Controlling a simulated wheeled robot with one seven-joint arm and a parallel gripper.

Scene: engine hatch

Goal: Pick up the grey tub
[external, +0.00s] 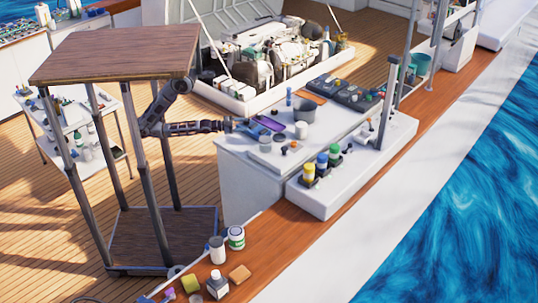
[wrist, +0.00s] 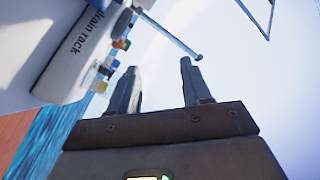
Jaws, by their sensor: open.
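A grey tub (external: 305,112), round and open-topped, stands upright on the white counter (external: 240,180) in the external view. My gripper (external: 236,125) is over the counter's left end, to the left of the tub and apart from it. In the wrist view my gripper (wrist: 160,66) shows two spread fingers with nothing between them. I cannot make out the grey tub in the wrist view.
A purple tray (external: 270,123) lies between gripper and tub, and a small white cup (external: 301,130) stands in front of the tub. Bottles (external: 322,160) stand in a rack on the lower ledge. A white block marked "drain rack" (wrist: 75,65) shows in the wrist view.

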